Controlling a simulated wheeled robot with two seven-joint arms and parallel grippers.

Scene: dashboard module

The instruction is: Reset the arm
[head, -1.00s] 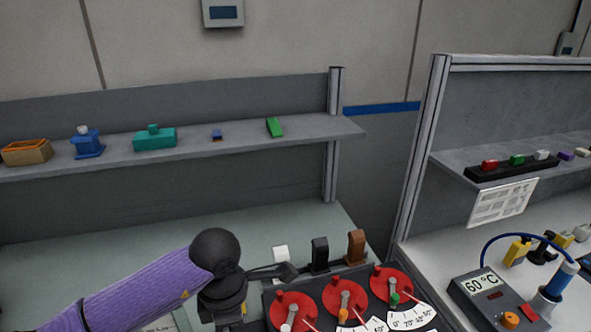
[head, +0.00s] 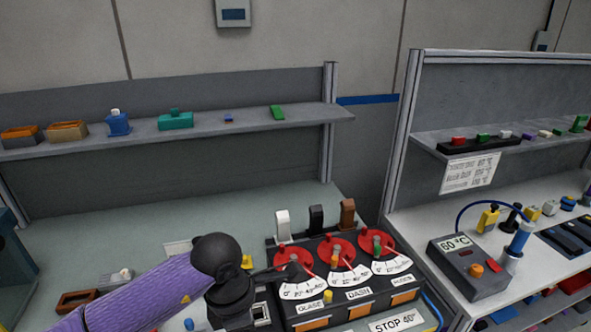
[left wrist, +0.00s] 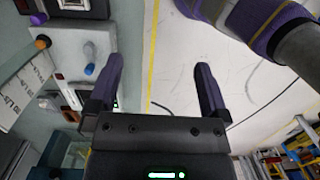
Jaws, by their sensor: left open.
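My left arm comes in from the left in the head view. Its dark gripper (head: 290,272) is over or just in front of the left red dial of the dashboard module (head: 345,312); I cannot tell whether they touch. In the left wrist view the purple fingers of my left gripper (left wrist: 158,78) are spread apart, with nothing between them and a pale floor beyond. The module has three red dials, such as the right dial (head: 377,243), and a white switch (head: 283,223), a black switch (head: 316,218) and a brown switch (head: 348,212) behind them. My right gripper is not in view.
A shelf (head: 300,118) with several small parts runs along the back. At the right, a side bench holds a grey temperature box (head: 462,268) reading 60 °C and a blue-topped tool (head: 519,240). A brown tray (head: 76,300) lies at lower left. The table's back middle is clear.

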